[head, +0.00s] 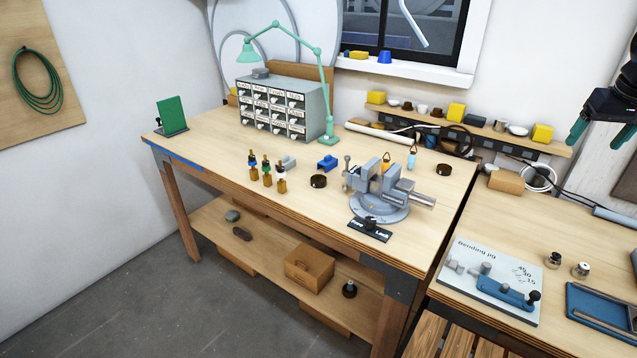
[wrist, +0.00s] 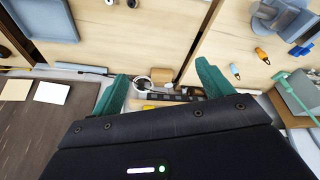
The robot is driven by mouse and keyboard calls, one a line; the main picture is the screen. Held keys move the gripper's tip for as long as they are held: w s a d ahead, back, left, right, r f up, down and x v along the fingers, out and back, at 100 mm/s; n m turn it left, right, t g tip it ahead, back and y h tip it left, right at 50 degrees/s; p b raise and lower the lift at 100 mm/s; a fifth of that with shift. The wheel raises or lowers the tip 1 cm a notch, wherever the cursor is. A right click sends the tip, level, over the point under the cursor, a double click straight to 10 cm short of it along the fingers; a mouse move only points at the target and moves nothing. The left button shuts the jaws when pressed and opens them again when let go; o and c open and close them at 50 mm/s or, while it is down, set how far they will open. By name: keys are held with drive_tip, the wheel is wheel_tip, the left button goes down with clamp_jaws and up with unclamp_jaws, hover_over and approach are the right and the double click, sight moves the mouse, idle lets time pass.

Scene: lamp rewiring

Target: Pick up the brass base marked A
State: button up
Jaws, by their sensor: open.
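I cannot read a mark A on anything in either view, so the brass base marked A is not identified. Two small metal cylinders stand on the right bench in the head view, the left one (head: 553,259) and the right one (head: 581,270); their tops are too small to read. Three small ochre-bottomed pieces (head: 267,178) with dark and coloured tops stand on the left bench. My gripper (head: 600,136) is at the upper right, raised above the right bench and apart from all these. Its green fingers are spread and empty, also in the wrist view (wrist: 163,86).
A grey vise (head: 378,190) stands on the left bench near its right front. A green lamp (head: 328,100) stands by a drawer cabinet (head: 285,107). The bending jig (head: 496,273) and a blue tray (head: 603,307) lie on the right bench. Its middle is mostly clear.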

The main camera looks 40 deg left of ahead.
drive_tip(key=w+a+f+n+g, duration=0.1)
drive_tip(key=w+a+f+n, duration=0.15)
drive_tip(key=a, duration=0.85)
drive_tip(key=w+a+f+n, duration=0.1)
drive_tip(key=w+a, duration=0.3)
drive_tip(key=a, duration=0.8)
drive_tip(key=w+a+f+n+g, duration=0.15)
drive_tip(key=w+a, duration=0.25)
drive_tip(key=a, duration=0.7)
drive_tip(key=n, duration=0.6)
approach(319, 178)
drive_tip(key=shift+g, duration=0.35)
drive_tip(key=f, duration=0.2)
drive_tip(key=w+f, duration=0.1)
drive_tip(key=f, duration=0.1)
drive_tip(key=shift+a, duration=0.2)
drive_tip(key=shift+s+a+f, duration=0.1)
drive_tip(key=shift+s+f, duration=0.05)
drive_tip(key=shift+f, duration=1.1)
drive_tip(key=shift+s+a+f, duration=0.1)
drive_tip(key=shift+f, duration=1.15)
drive_tip(key=c, duration=1.3)
